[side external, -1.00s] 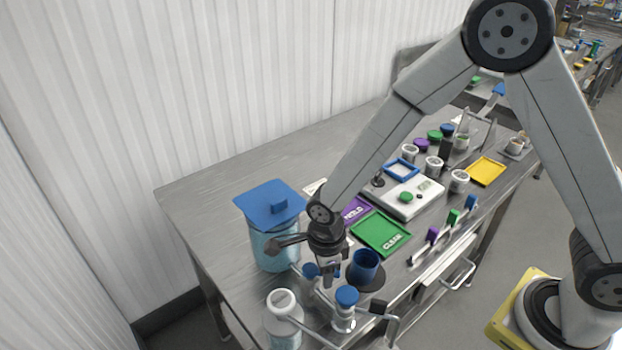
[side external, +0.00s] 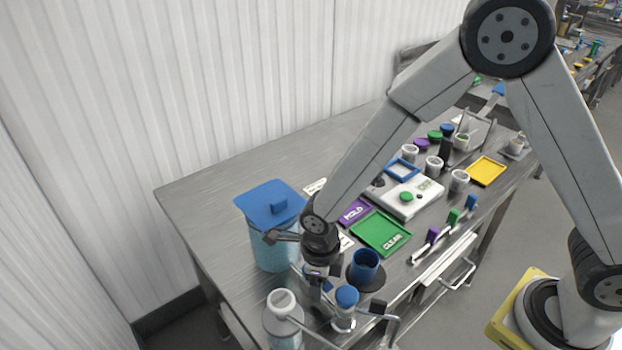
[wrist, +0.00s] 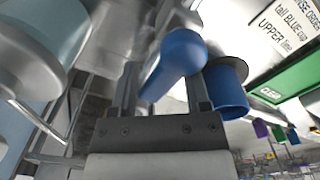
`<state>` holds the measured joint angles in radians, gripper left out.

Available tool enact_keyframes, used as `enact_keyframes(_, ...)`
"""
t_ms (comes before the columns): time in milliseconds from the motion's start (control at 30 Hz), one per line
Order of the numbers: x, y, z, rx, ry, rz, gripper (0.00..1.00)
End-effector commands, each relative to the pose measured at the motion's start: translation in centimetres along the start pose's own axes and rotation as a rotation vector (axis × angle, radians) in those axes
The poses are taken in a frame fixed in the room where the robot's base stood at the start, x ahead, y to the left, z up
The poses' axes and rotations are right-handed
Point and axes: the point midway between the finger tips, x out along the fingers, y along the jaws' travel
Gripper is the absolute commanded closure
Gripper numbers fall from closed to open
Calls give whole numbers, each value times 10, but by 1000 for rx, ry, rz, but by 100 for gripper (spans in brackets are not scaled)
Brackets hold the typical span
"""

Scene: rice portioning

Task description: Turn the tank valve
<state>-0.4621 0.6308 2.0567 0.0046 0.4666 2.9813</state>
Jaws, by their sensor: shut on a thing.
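The tank (side external: 272,245) is a clear bluish container with a blue lid at the left front of the table. Its valve has a blue rounded lever (wrist: 181,52), seen large in the wrist view. My gripper (side external: 318,290) is low beside the tank, to its right, pointing down. In the wrist view its two fingers (wrist: 160,92) stand on either side of the lever's narrow end, shut on it. In the side view the arm's end largely hides the valve, and only small blue patches show there.
A blue cup (side external: 365,265) stands on a dark round base close to the right of my gripper. A green tray (side external: 381,233) and a scale (side external: 412,203) lie farther back. The table's back left is clear.

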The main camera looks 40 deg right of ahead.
Motion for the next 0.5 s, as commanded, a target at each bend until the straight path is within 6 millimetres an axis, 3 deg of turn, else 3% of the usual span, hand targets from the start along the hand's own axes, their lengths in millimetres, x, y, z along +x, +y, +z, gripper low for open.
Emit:
enact_keyframes(133,-1,3,4,-5,-9,1,72)
enact_keyframes(167,-1,3,4,-5,-9,1,30)
enact_keyframes(267,-1,3,3,-5,-8,1,0)
enact_keyframes(500,-1,2,1,-3,-2,1,0)
